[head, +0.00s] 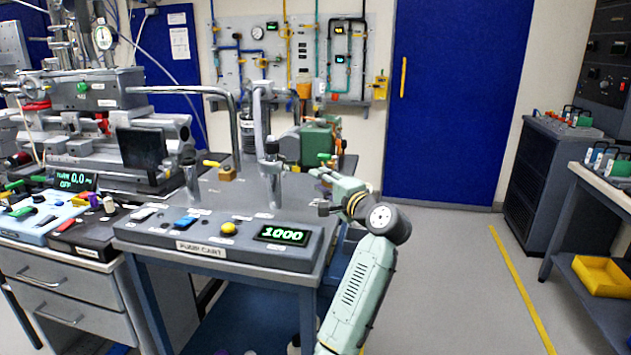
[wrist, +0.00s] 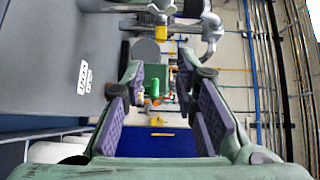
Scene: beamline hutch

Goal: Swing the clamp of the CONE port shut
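My gripper (wrist: 163,82) is open and empty in the wrist view, its two purple-padded fingers well apart. In the head view my gripper (head: 322,172) is over the right side of the pump cart (head: 200,250), partly hidden by my wrist. An upright silver pipe (head: 272,160) with a fitting stands on the cart, left of my gripper. In the wrist view a round grey disc (wrist: 146,50) and a green body (wrist: 157,75) show beyond the fingers, apart from them. I cannot tell which part is the CONE clamp.
A short post with a yellow handle (head: 212,163) stands on the cart. A green pump-like unit (head: 318,143) is behind my gripper. A bench with instruments (head: 100,95) fills the left. Floor (head: 450,260) is clear to the right, before the blue door (head: 460,100).

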